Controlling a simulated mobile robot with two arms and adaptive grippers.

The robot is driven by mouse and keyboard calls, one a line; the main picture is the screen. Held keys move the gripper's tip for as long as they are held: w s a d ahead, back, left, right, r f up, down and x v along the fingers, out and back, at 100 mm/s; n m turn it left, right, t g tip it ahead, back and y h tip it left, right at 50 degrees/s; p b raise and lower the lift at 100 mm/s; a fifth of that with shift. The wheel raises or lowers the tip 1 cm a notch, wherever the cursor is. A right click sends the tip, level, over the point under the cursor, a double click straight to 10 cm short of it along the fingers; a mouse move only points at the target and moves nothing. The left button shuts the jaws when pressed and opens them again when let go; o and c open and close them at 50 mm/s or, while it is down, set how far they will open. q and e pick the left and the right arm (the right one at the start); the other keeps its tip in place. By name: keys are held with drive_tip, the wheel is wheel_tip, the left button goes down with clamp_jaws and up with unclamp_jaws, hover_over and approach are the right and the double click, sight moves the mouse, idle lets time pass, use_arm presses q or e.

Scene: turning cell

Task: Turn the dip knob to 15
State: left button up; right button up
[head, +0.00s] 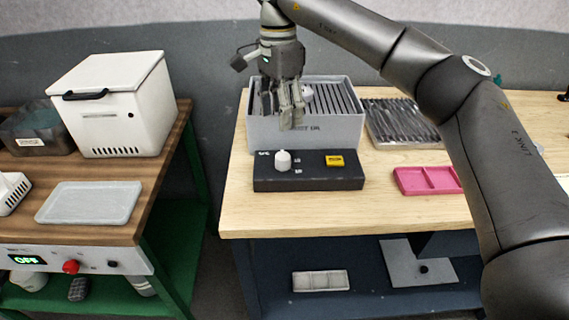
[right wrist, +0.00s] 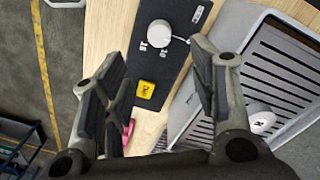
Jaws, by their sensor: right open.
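The dip knob appears to be the white round knob (head: 283,160) on a dark control box (head: 325,184) near the table's front edge. My right gripper (head: 283,108) is open and empty, above and behind the box, in front of the grey bin. In the right wrist view its fingers (right wrist: 158,70) are spread, with the knob beyond their tips. My left gripper is out of view.
A yellow piece (head: 335,160) sits on the box, right of the knob. Behind stands a grey slatted bin (head: 300,132) holding a white round part. A pink tray (head: 428,181) lies to the right. A separate bench at left has a white lidded box (head: 113,110).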

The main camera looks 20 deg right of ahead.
sight(283, 155)
drive_tip(key=f, duration=0.5)
drive_tip(key=f+p, duration=0.1)
drive_tip(key=f, duration=0.5)
drive_tip(key=shift+s+d, duration=0.15)
drive_tip(key=shift+s, duration=0.05)
drive_tip(key=c, duration=1)
